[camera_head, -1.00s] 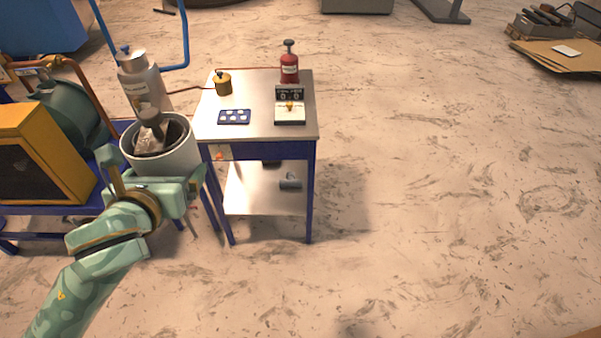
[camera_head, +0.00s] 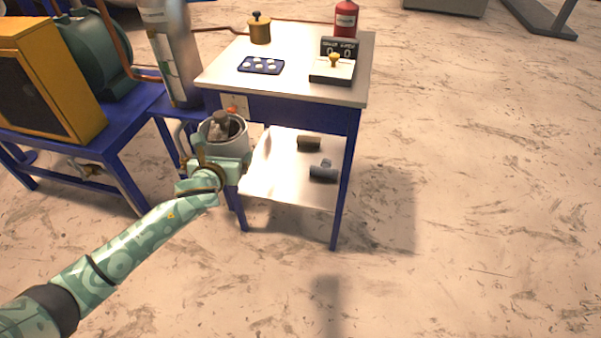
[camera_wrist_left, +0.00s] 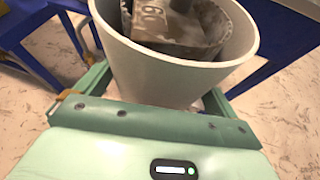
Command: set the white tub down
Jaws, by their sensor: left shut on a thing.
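The white tub (camera_head: 237,143) is a round, open pail with dark and grey items inside it. My left gripper (camera_head: 222,165) is shut on the tub and holds it upright beside the left end of the small blue-framed table, below its top. In the left wrist view the tub (camera_wrist_left: 180,80) fills the upper middle, between the two green fingers of the gripper (camera_wrist_left: 160,100). A grey block-like item (camera_wrist_left: 175,30) lies in it. The tub's underside is hidden by the gripper. My right gripper is not in view.
The table's steel top (camera_head: 215,75) holds a brass pot (camera_head: 260,28), a blue tray (camera_head: 261,66), a small display box (camera_head: 333,68) and a red bottle (camera_head: 346,19). The lower shelf (camera_head: 285,185) has bare room left of two dark cylinders (camera_head: 323,174). Open floor lies right.

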